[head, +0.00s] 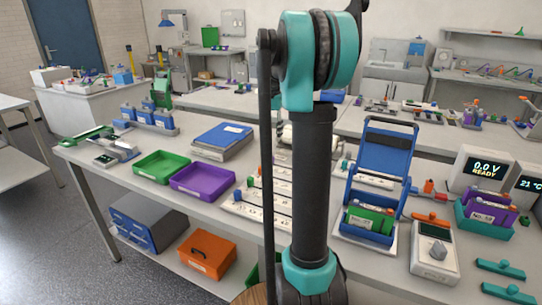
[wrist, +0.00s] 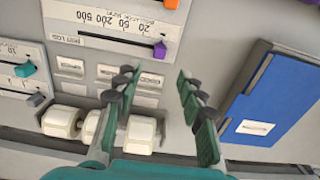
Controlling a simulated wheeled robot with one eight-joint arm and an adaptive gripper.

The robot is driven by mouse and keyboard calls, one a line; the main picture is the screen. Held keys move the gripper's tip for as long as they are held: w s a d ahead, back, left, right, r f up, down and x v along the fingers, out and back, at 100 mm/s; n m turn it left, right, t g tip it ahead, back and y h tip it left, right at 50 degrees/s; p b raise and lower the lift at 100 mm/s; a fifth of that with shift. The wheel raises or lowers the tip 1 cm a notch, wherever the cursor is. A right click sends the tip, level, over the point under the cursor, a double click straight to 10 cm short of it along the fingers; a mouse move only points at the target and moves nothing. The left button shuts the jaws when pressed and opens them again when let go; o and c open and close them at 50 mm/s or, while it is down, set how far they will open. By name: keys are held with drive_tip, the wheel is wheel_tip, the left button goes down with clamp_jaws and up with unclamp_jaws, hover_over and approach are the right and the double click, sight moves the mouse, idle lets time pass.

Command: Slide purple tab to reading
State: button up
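In the wrist view a purple tab (wrist: 160,48) sits at the right end of a slot under a white scale strip (wrist: 115,22). The strip's numbers appear upside down, and the tab is near the 20 end. My gripper (wrist: 155,80) is open, its two green fingers with dark tips spread apart. Nothing is between them. The tab lies just beyond the fingertips in the picture, apart from both. In the head view my arm covers the middle of the bench, and I cannot make out the purple tab or my fingertips there.
In the wrist view an orange tab (wrist: 170,3) and a teal tab (wrist: 25,69) sit on nearby sliders. White rollers (wrist: 140,135) lie by the left finger, and a blue folder (wrist: 268,95) lies at right. Green (head: 162,165) and purple (head: 203,178) trays stand left of my arm.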

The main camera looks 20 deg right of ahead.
sight(271, 156)
wheel_tip(271, 156, down, 10)
drive_tip(key=shift+r, duration=0.15)
idle(0.3)
clamp_jaws()
